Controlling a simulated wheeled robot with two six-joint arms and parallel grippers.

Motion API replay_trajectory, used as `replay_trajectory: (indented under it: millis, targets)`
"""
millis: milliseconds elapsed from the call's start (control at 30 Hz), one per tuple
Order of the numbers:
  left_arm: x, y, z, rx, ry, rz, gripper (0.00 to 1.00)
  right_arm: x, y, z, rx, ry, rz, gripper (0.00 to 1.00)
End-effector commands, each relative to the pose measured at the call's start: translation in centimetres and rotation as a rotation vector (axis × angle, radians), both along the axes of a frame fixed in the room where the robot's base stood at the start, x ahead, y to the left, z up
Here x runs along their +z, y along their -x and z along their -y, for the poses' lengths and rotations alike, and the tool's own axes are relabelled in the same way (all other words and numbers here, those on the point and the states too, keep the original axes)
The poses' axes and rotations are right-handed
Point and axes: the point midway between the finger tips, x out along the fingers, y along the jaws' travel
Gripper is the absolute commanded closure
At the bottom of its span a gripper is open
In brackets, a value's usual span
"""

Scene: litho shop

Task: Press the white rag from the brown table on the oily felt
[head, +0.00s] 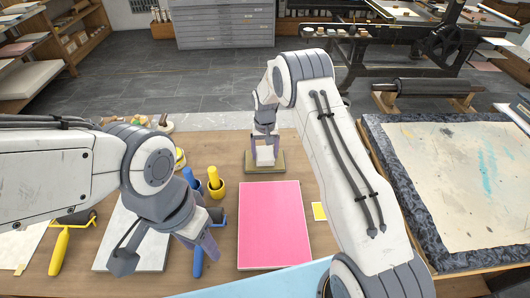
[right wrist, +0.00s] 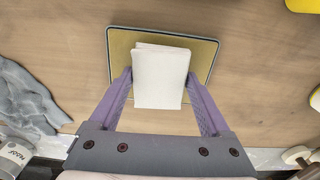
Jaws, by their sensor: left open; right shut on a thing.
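The white rag (head: 265,156) is a small folded pad between the fingers of my right gripper (head: 265,146). In the right wrist view the rag (right wrist: 160,78) sits between the two purple fingers of the gripper (right wrist: 160,88). Below it is the oily felt (head: 250,168), a yellowish rectangle with a dark rim, also in the right wrist view (right wrist: 203,55). The rag overlaps the felt in both views; I cannot tell whether they touch. My left gripper (head: 165,255) is open and empty over the left part of the brown table (head: 222,282).
A pink block (head: 273,224) lies in front of the felt. A yellow card (head: 319,211) lies right of the pink block. A grey cloth (right wrist: 28,95) lies left in the right wrist view.

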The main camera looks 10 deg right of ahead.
Motion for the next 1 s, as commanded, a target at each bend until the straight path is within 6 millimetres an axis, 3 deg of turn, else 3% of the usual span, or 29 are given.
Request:
replay_trajectory:
  millis: [1000]
  targets:
    - [-0.59,0.0,0.0,0.0,0.0,0.0,0.5,-0.91,0.0,0.0,0.0,0.0,0.0,0.63]
